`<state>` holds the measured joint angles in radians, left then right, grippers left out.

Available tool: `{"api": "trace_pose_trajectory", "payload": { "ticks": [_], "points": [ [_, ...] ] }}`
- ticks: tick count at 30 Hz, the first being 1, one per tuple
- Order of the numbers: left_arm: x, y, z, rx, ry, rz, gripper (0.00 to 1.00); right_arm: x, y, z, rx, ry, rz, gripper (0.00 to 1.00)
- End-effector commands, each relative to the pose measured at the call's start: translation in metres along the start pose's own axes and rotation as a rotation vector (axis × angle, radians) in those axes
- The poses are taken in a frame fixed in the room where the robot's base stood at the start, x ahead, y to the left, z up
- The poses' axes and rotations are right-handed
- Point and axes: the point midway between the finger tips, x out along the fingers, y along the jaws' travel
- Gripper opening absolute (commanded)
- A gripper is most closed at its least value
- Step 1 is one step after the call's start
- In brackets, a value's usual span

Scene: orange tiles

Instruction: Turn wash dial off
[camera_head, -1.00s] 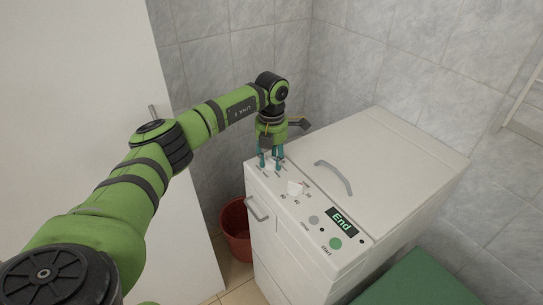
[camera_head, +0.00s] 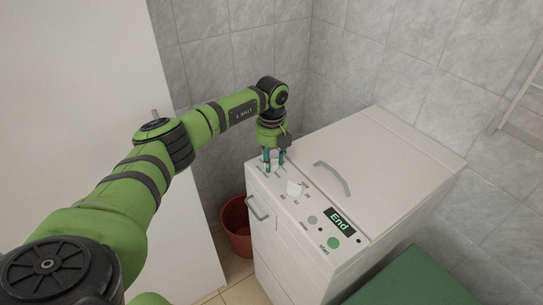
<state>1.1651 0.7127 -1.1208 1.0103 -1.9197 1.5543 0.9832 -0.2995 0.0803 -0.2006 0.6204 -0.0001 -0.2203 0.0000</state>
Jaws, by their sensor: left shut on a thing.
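The white washing machine (camera_head: 370,150) stands in the tiled corner. Its control panel runs along the front top edge, with a display reading "End" (camera_head: 339,221), a green start button (camera_head: 333,243) and a grey button (camera_head: 312,220). A white dial (camera_head: 294,188) with numbers around it sits mid panel. My left gripper (camera_head: 273,168) points down at the panel's far left end, with its teal fingers shut on a small white knob, the wash dial, mostly hidden between them. The dial's exact setting is too small to read. My right gripper is not in view.
A curved handle (camera_head: 333,178) rises from the machine's lid, right of my left gripper. A front handle (camera_head: 257,209) sticks out below the panel. A red bucket (camera_head: 237,226) stands left of the machine, and a green surface (camera_head: 415,280) lies at lower right.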

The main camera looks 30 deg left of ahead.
Motion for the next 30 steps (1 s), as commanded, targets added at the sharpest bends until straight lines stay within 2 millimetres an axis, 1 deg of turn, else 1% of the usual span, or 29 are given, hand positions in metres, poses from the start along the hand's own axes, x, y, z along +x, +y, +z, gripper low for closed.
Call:
{"api": "trace_pose_trajectory", "payload": {
  "ticks": [1, 6, 15, 21, 30],
  "points": [
    [-0.002, 0.0, 0.0, -0.042, 0.0, 0.0, 0.07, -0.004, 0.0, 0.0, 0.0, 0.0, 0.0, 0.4],
    [-0.002, -0.001, 0.0, -0.183, 0.0, -0.001, 0.07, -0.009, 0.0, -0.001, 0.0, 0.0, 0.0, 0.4],
    [-0.001, 0.0, 0.0, -0.363, 0.0, -0.001, 0.07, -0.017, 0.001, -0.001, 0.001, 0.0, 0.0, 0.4],
    [-0.001, 0.0, 0.0, -0.422, -0.001, -0.002, 0.07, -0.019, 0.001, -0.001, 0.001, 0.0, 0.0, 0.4],
    [-0.001, 0.0, 0.001, -0.444, -0.001, -0.002, 0.07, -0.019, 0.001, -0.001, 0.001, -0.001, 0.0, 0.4]
  ]
}}
